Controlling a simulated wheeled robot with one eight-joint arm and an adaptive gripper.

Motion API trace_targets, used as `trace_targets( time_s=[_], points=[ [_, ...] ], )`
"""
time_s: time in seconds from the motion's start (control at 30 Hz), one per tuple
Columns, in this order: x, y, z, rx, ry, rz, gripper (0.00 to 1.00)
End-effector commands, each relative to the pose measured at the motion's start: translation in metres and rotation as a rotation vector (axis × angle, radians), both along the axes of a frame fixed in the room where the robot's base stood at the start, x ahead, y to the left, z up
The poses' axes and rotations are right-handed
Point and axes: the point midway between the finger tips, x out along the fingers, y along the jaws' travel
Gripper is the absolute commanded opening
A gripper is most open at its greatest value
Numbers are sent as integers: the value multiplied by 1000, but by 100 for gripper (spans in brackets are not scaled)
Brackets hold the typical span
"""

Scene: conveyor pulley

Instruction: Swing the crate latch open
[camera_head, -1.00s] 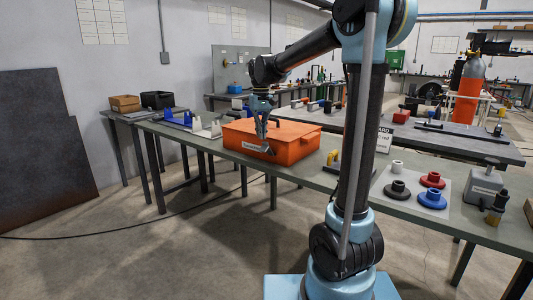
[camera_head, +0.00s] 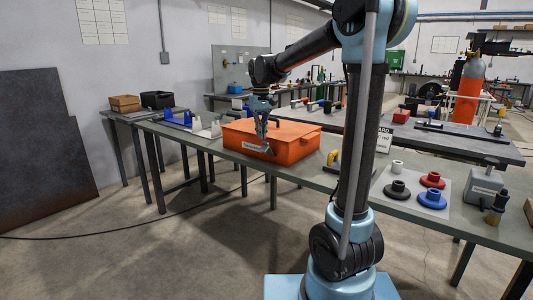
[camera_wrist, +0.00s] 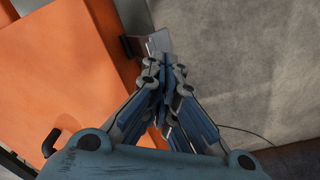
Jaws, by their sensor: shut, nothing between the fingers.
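The orange crate (camera_head: 296,148) sits closed on the long workbench, with a pale label (camera_head: 254,147) on its front face. In the wrist view its orange top (camera_wrist: 60,65) fills the left side. A small grey metal latch piece (camera_wrist: 158,40) stands out from the crate's edge, just beyond my fingertips. My gripper (camera_head: 264,147) is at the crate's front face, pointing down. In the wrist view my gripper (camera_wrist: 156,68) is shut, with its fingertips at or very near the latch. I cannot tell whether they touch. The fingers partly hide the latch in the head view.
A black handle (camera_wrist: 50,142) rises from the crate lid. Blue and white holders (camera_head: 180,120) stand left of the crate. A yellow-handled tool (camera_head: 332,158) and a mat with flanged pulleys (camera_head: 431,197) lie right.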

Motion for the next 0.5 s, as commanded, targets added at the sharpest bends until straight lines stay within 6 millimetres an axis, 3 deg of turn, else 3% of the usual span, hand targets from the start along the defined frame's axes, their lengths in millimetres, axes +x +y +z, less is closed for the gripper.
trace_targets(
  time_s=[0.5],
  points=[
    [0, 0, -8, 0, 0, 0, 0]
  ],
)
